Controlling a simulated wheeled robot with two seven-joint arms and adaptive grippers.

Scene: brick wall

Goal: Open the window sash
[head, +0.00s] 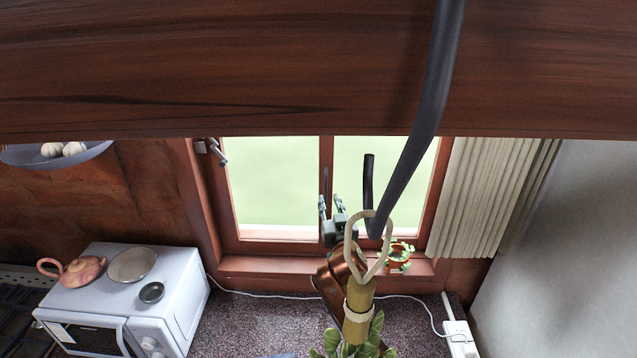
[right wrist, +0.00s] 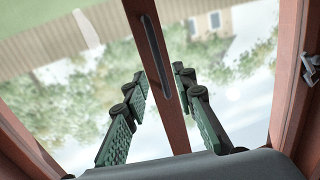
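The window is a red-brown wooden frame (head: 229,243) with two glass panes, and I see no clear gap at the sashes. The middle upright (head: 326,160) also shows in the right wrist view (right wrist: 178,122), where a long dark handle (right wrist: 157,62) runs along it. My right gripper (head: 332,204) is at the window's lower middle. In the right wrist view, its two green padded fingers (right wrist: 160,92) are spread apart on either side of the upright and handle, with nothing gripped. A metal fitting (head: 216,150) is on the left frame. My left gripper is not in view.
A hanging bamboo piece with a rope loop (head: 359,302) partly covers my right arm. A small potted plant (head: 398,256) stands on the sill. A pale curtain (head: 490,195) hangs right. A white microwave (head: 180,300) carries a teapot (head: 76,271) and bowls. A wooden beam (head: 220,70) crosses above.

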